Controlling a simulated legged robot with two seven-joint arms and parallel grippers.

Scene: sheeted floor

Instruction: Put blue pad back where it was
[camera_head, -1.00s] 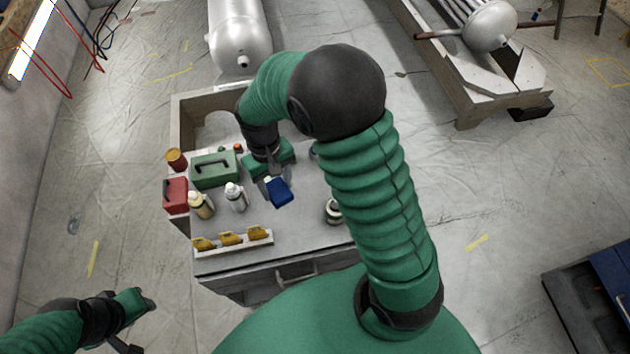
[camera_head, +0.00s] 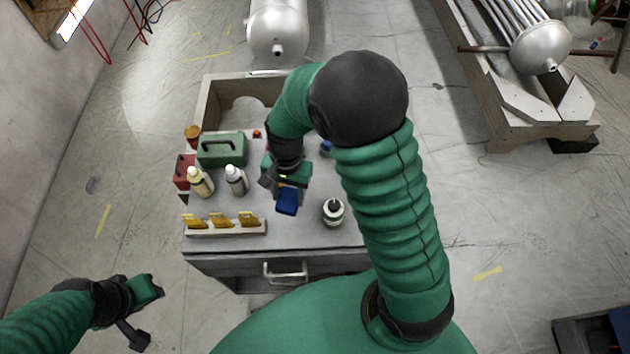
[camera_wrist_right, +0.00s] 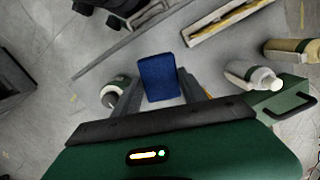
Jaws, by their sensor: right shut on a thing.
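The blue pad (camera_head: 287,201) is in my right gripper (camera_head: 283,186), over the middle of the grey workbench top (camera_head: 305,229). In the right wrist view the pad (camera_wrist_right: 158,77) sits between the two fingers of the right gripper (camera_wrist_right: 168,98), which is shut on it. I cannot tell whether the pad touches the bench. My left gripper (camera_head: 143,312) is at the lower left, over the floor and away from the bench; its jaw opening is not clear.
A yellow-clip rack (camera_head: 228,229), two bottles (camera_head: 201,182) and (camera_head: 237,180), a green toolbox (camera_head: 222,150) and a red box (camera_head: 183,172) stand left of the pad. A round can (camera_head: 333,212) stands close to its right. The bench front between rack and can is clear.

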